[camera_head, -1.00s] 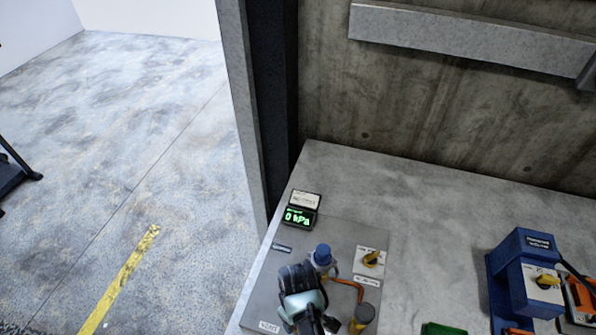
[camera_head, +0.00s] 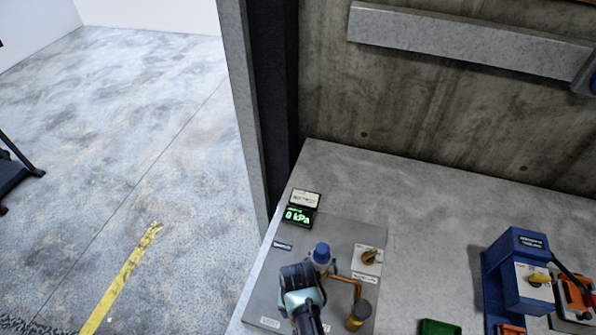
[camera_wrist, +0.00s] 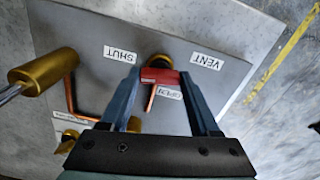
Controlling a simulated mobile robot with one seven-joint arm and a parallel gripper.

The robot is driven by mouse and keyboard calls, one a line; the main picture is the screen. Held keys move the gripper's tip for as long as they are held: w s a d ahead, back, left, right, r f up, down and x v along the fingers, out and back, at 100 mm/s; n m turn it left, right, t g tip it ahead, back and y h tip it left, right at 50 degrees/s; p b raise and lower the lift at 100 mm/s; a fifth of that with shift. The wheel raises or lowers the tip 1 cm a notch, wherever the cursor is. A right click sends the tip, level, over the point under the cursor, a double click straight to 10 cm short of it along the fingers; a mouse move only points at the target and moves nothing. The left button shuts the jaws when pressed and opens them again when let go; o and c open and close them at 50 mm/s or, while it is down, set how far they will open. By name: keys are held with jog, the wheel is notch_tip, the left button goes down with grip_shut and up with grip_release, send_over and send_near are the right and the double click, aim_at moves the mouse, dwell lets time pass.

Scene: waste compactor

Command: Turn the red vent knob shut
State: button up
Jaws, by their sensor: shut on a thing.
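The red vent knob (camera_wrist: 160,77) shows in the wrist view between the tips of my two blue fingers. My gripper (camera_wrist: 159,80) is shut on it. Labels SHUT (camera_wrist: 121,54), VENT (camera_wrist: 207,61) and OPEN (camera_wrist: 169,92) lie around the knob and look upside down. The OPEN label is partly covered by a finger. In the head view my gripper (camera_head: 300,290) hides the knob on the grey panel (camera_head: 343,236).
A display (camera_head: 299,215) reads 0 kPa. A blue-capped part (camera_head: 321,254) stands close to my gripper. A yellow knob (camera_head: 370,256), copper pipe (camera_head: 345,279) and brass cylinder (camera_head: 358,315) are to the right. A blue device (camera_head: 518,270) stands far right.

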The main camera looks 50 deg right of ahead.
jog(key=shift+r+m, duration=0.1)
jog(key=shift+m, duration=1)
jog(key=o, duration=1.4)
jog(key=shift+c, duration=0.2)
notch_tip(320, 180, up, 13)
jog(key=b, duration=0.1)
